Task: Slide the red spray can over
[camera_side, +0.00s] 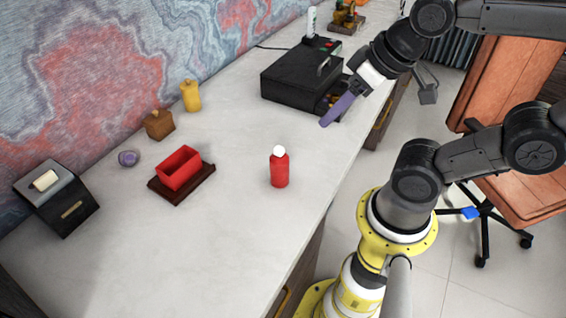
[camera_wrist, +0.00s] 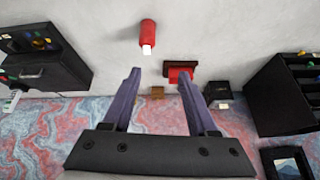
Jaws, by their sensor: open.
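The red spray can (camera_side: 279,168) with a white top stands upright on the desk (camera_side: 235,235), near the middle of the side view. It also shows in the wrist view (camera_wrist: 148,32) at the top, beyond the tips of my fingers. My gripper (camera_side: 326,122) has purple fingers and hangs above the desk, to the right of and behind the can, apart from it. In the wrist view the two fingers (camera_wrist: 160,72) are spread wide with nothing between them.
A red box on a dark base (camera_side: 181,195) sits left of the can. A black case (camera_side: 300,80) stands behind, near my gripper. The desk around the can is clear.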

